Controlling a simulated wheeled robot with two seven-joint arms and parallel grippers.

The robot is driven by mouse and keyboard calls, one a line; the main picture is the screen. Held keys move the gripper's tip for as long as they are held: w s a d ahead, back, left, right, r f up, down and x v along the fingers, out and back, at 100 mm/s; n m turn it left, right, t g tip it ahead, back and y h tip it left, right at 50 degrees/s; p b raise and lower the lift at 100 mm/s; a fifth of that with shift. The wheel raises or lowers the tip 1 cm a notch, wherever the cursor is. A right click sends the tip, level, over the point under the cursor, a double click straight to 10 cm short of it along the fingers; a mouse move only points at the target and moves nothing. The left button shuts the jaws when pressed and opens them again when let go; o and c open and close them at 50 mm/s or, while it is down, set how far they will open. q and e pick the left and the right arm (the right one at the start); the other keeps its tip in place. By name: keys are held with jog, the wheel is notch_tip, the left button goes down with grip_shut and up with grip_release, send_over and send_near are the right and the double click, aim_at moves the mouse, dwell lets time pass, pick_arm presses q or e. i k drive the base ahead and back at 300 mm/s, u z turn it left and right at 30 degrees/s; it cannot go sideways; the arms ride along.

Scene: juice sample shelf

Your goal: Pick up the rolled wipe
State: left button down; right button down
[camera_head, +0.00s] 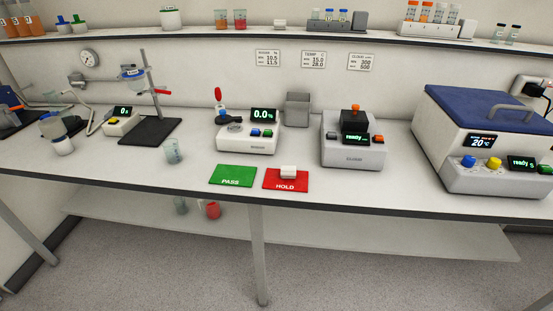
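A small white object (288,171), which looks like the rolled wipe, lies on the upper part of the red HOLD mat (285,184) near the front edge of the bench. It is too small to make out its folds. A similar small pale block (280,23) sits on the wall shelf; I cannot tell what it is. Neither of my grippers is visible in the head view.
The green PASS mat (232,175) lies left of the red mat. A clear beaker (172,150) stands farther left. Behind are a meter (248,138), a grey bin (298,109) and a "ready" device (353,150). A blue-lidded bath (490,145) fills the right.

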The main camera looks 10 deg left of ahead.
aim_at(287, 172)
jog(key=k, duration=1.25)
jog(key=z, duration=0.95)
jog(key=i, duration=1.4)
jog(key=u, duration=0.5)
